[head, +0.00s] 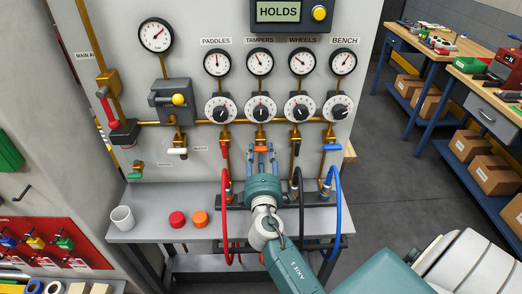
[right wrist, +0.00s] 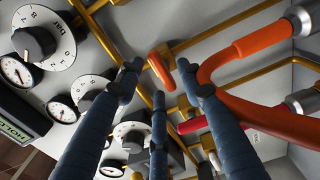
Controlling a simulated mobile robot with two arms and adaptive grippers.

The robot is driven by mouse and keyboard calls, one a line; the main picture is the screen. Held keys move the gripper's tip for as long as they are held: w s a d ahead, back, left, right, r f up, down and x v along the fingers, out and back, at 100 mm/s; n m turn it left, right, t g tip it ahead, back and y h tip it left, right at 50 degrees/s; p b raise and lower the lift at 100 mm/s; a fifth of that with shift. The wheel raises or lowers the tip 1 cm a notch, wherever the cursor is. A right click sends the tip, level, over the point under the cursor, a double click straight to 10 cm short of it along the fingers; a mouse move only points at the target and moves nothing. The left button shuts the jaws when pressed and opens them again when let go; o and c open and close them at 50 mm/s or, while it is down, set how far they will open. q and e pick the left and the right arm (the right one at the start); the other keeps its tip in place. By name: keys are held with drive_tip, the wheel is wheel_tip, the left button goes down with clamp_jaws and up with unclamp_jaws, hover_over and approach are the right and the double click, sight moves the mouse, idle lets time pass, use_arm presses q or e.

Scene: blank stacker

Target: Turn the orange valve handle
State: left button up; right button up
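The orange valve handle (head: 261,149) is on the second brass pipe from the left under the dials, below the TAMPERS label. My right gripper (head: 262,158) is directly in front of it, with its fingers pointing at the panel. In the right wrist view the orange handle (right wrist: 160,68) shows between the spread blue-grey fingertips (right wrist: 158,75), with gaps visible on both sides. The gripper looks open, and I cannot tell whether any finger touches the handle. My left gripper is not in view.
Neighbouring pipes carry a red (head: 225,146), a black (head: 297,145) and a blue handle (head: 331,147). Red (head: 224,220), black (head: 303,222) and blue hoses (head: 338,200) hang beside my gripper. An orange hose (right wrist: 265,120) is close to the right finger. A cup (head: 122,218) stands on the shelf.

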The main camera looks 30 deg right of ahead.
drive_tip(key=shift+w+d, duration=0.2)
drive_tip(key=shift+w, duration=0.05)
clamp_jaws()
